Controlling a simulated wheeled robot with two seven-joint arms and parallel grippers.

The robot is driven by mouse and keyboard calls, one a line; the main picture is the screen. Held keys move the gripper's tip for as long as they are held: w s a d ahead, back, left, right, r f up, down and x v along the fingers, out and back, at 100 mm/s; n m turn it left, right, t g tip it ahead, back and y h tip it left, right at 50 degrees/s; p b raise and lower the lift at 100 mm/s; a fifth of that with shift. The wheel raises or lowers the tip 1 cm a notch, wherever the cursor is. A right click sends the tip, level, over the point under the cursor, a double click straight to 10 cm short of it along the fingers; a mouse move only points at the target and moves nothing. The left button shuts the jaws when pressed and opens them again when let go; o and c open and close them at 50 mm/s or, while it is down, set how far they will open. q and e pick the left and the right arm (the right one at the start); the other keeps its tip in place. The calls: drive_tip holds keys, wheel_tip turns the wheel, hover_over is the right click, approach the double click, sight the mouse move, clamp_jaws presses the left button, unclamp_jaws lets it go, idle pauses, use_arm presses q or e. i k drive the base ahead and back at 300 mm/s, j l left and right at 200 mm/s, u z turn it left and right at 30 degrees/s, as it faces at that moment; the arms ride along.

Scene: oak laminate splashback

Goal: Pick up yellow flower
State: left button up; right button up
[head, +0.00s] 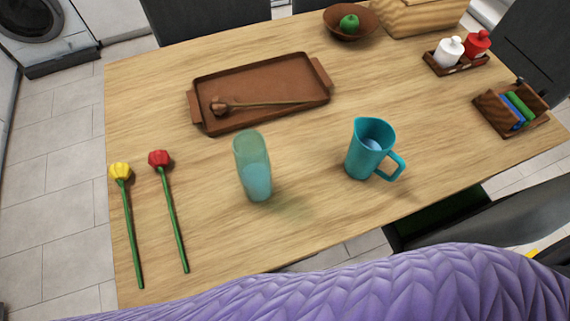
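The yellow flower (127,219) lies flat on the left side of the wooden table, its yellow head toward the back and its green stem running toward the front edge. A red flower (170,211) lies beside it on the right, roughly parallel and apart from it. A greenish see-through glass or vase (253,166) stands to the right of the flowers. Neither of my grippers is in the head view, and nothing covers the yellow flower.
The table (310,218) also bears a brown tray (270,83) with a wooden utensil, a teal pitcher (369,148), a bowl (347,33) with a green fruit, a shaker caddy (456,65) and a holder (510,106). A purple quilted surface (400,285) crosses the front.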

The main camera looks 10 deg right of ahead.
sight(120, 172)
drive_tip(key=u, duration=1.3)
